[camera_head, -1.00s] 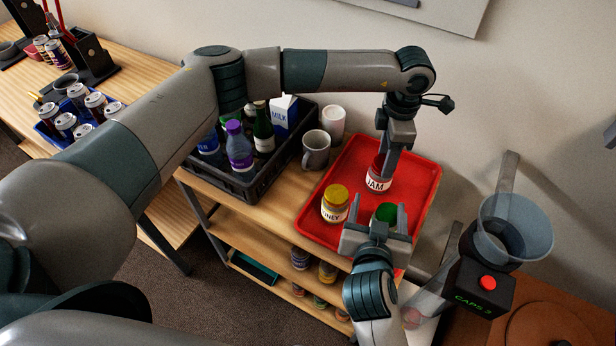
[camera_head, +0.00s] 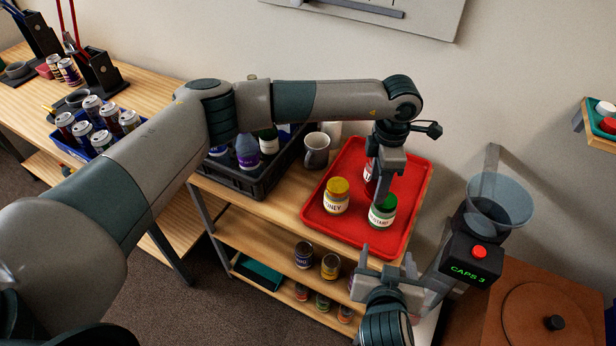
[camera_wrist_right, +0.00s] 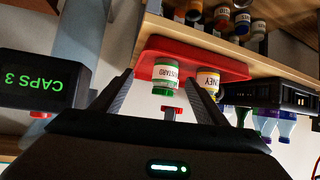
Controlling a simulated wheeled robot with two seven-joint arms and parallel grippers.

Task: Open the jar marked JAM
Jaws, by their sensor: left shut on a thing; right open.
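The JAM jar (camera_head: 369,171) stands on the red tray (camera_head: 321,218), partly hidden behind my left gripper; its label cannot be read now. My left gripper (camera_head: 380,201) points down above the tray in the head view, shut. In the right wrist view, which is upside down, a red lid (camera_wrist_right: 172,109) shows at its fingertips, apart from and above the green-lidded MUSTARD jar (camera_head: 382,212). The lid's sides are mostly hidden in the head view. My right gripper (camera_head: 388,262) is open and empty in front of the tray.
A yellow-lidded HONEY jar (camera_head: 336,196) stands left of the MUSTARD jar. A grey mug (camera_head: 316,151) and a dark crate (camera_head: 262,183) of bottles stand left of the tray. A CAPS 3 counter with a clear funnel (camera_head: 499,204) stands at the right.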

